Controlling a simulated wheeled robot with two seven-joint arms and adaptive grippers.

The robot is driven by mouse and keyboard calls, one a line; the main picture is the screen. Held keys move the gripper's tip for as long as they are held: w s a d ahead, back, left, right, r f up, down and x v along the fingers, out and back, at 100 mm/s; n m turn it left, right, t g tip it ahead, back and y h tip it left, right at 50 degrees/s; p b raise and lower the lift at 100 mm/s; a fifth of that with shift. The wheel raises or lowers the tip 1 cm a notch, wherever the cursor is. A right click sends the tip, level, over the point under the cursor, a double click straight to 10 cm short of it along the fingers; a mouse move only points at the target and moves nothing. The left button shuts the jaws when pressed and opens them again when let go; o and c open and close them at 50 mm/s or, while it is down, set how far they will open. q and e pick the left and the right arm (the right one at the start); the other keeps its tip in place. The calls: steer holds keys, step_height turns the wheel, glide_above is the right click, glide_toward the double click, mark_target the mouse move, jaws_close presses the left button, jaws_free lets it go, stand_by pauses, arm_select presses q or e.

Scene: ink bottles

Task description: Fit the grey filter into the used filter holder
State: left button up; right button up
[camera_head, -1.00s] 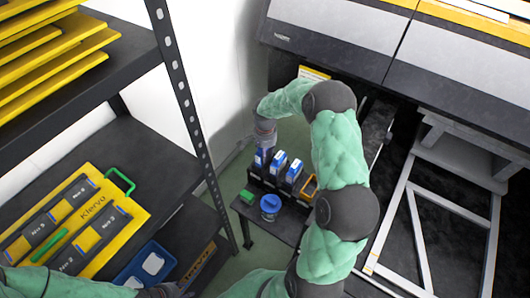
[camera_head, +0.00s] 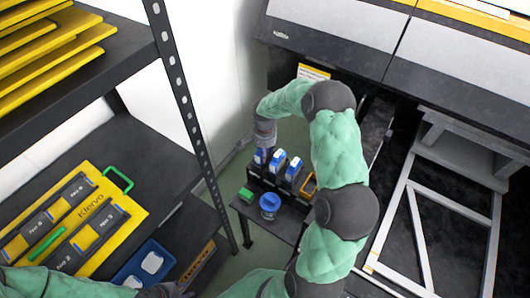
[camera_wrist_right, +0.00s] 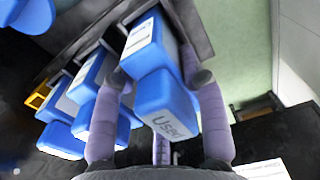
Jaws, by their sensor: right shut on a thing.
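My right gripper (camera_head: 264,138) reaches down at the left end of a row of blue-and-white bottles. In the right wrist view its fingers (camera_wrist_right: 160,77) are shut on the sides of a blue bottle (camera_wrist_right: 158,100) marked "Used". The held bottle is beside the dark rack (camera_wrist_right: 193,30); I cannot tell whether it is seated or lifted. Two more blue-capped bottles (camera_head: 278,160) (camera_head: 293,167) stand to its right. I cannot make out a grey filter or a filter holder. My left gripper (camera_head: 160,291) is barely in view at the bottom edge, its fingers unclear.
The small dark table (camera_head: 283,226) also holds a green block (camera_head: 246,194), a blue round container (camera_head: 270,203) and an orange frame (camera_head: 309,186). A shelf at left carries a yellow board (camera_head: 128,216) and a blue tray (camera_head: 134,274). A shelf post (camera_head: 185,100) stands between.

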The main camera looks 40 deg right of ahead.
steer(key=o, duration=1.2)
steer(key=shift+o, duration=0.2)
steer(key=shift+w+r+p, duration=0.1)
steer(key=shift+r+p, duration=0.65)
steer(key=shift+r, duration=0.4)
steer(key=shift+r+p, duration=1.7)
steer(key=shift+r, duration=1.15)
steer(key=shift+f, duration=0.1)
